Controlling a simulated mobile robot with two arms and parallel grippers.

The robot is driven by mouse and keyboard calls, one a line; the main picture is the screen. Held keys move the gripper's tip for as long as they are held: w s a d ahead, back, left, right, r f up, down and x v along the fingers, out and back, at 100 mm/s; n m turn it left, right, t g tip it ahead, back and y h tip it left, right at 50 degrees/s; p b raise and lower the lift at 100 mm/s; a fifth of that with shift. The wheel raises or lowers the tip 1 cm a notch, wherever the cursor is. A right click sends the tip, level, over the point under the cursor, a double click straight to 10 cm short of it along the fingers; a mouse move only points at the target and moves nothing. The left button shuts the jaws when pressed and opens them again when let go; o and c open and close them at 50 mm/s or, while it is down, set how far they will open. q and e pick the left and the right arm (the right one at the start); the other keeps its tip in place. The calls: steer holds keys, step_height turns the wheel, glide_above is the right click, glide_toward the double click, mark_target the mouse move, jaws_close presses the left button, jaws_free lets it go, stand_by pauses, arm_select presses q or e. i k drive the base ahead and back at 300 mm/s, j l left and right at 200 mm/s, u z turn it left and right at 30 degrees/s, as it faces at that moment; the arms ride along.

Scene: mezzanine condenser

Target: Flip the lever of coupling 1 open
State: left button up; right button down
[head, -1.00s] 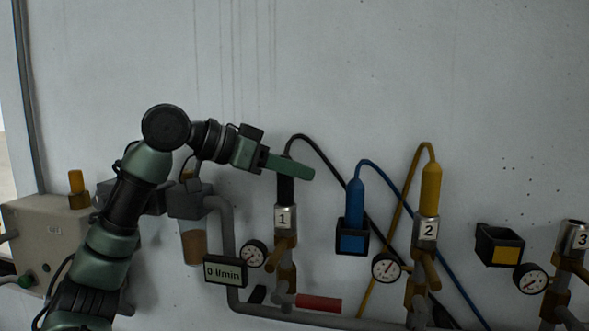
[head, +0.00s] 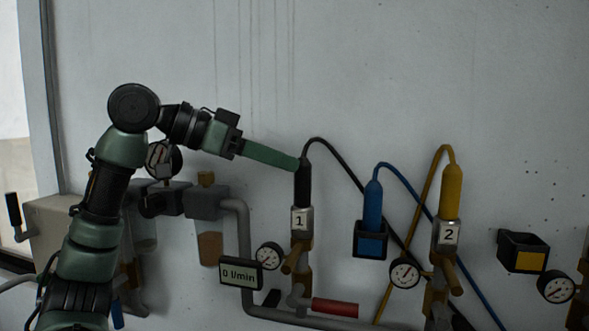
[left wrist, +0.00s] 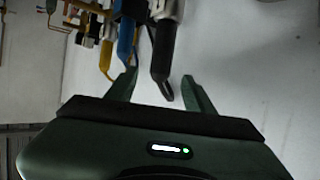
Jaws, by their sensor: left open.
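Coupling 1 (head: 301,220) is a metal fitting with a white label "1", upright on the wall pipework. A black plug (head: 303,185) stands in its top, with a black hose leaving upward. A tilted brass-coloured lever-like piece (head: 293,259) shows at the coupling's lower front. My left gripper (head: 293,163) is at the top of the black plug, well above that piece. In the left wrist view the gripper (left wrist: 159,75) is open, and the black plug (left wrist: 164,48) shows between and beyond its fingers. Whether they touch it is unclear. My right gripper is out of view.
Coupling 2 (head: 447,233) with a yellow plug stands to the right. A blue plug (head: 373,205) sits in a holder between them. A gauge (head: 268,256), a flow display (head: 240,273) and a red handle (head: 335,307) crowd coupling 1. The wall above is clear.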

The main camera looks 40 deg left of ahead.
mark_target(294, 300)
steer(key=k, duration=1.5)
